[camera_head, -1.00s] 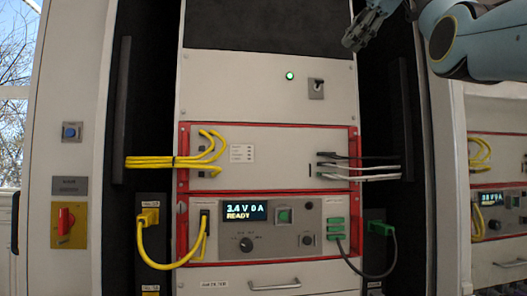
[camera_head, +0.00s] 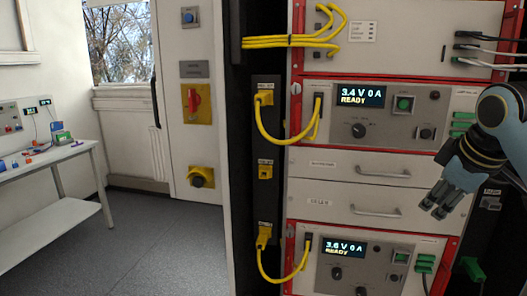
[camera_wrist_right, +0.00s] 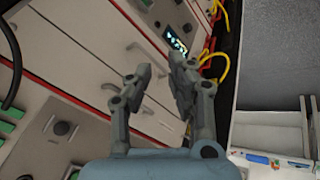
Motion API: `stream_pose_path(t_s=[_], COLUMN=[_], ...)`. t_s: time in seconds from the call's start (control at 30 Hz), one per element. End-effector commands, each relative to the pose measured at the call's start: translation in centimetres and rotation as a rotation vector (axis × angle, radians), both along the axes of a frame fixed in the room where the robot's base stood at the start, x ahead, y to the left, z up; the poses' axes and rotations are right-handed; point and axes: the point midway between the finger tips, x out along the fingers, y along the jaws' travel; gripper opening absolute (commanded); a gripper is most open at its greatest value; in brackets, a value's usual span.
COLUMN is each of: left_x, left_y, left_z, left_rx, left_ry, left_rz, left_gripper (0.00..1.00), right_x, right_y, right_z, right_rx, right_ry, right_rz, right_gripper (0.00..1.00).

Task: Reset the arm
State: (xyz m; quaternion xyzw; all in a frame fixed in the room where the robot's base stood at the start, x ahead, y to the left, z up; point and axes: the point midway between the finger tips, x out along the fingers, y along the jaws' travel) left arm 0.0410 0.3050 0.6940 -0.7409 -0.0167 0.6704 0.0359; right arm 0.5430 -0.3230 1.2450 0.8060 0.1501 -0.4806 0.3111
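My right gripper (camera_head: 441,200) is at the right of the head view, in front of the right side of the cycler rack, with its fingers pointing down and to the left. In the right wrist view my right gripper (camera_wrist_right: 159,76) shows two fingers apart with a clear gap and nothing between them. The grey panels and drawers (camera_head: 330,205) of the rack lie behind it. I cannot tell whether any part touches the rack. My left gripper is in neither current view.
The upper cycler unit (camera_head: 376,127) reads 3.4 V and the lower unit (camera_head: 375,262) 3.6 V, both READY. Yellow cables (camera_head: 262,128) loop out at the rack's left. A white bench (camera_head: 25,168) with small items stands far left. The grey floor (camera_head: 150,240) between is clear.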

Motion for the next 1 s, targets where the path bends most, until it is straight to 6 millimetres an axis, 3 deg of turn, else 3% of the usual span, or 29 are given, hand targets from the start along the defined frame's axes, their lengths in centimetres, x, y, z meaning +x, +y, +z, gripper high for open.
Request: stream_pose_path(t_s=[0.03, 0.1, 0.2, 0.3, 0.5, 0.7, 0.77, 1.0], left_x=[0.0, 0.0, 0.0, 0.0, -0.1, 0.0, 0.0, -0.2], left_y=[0.0, 0.0, 0.0, 0.0, 0.0, 0.0, 0.0, 0.1], left_z=[0.0, 0.0, 0.0, 0.0, 0.0, 0.0, -0.3, -3.5], left_rx=[0.000, 0.000, 0.000, 0.000, 0.000, 0.000, 0.000, 0.001], left_ry=[0.000, 0.000, -0.001, 0.000, 0.002, 0.001, 0.001, 0.004], left_rz=[0.000, 0.000, 0.000, 0.000, 0.000, 0.000, 0.000, -0.001], left_gripper=[0.40, 0.40, 0.40, 0.40, 0.40, 0.40, 0.40, 0.40], right_x=[-3.2, -7.5, -13.2, -17.7, -24.6, -30.1, -31.1, -29.5], right_y=[0.9, 1.9, 3.1, 3.8, 4.7, 5.2, 5.2, 4.6], right_z=[-3.2, -6.5, -9.6, -11.2, -12.6, -12.7, -13.2, -22.7], right_rx=[0.022, 0.058, 0.106, 0.141, 0.192, 0.227, 0.234, 0.226], right_ry=[0.027, 0.051, 0.078, 0.096, 0.125, 0.147, 0.153, 0.175], right_rz=[-0.042, -0.117, -0.218, -0.301, -0.430, -0.544, -0.572, -0.577], right_gripper=[0.19, 0.19, 0.19, 0.19, 0.19, 0.19, 0.19, 0.19])
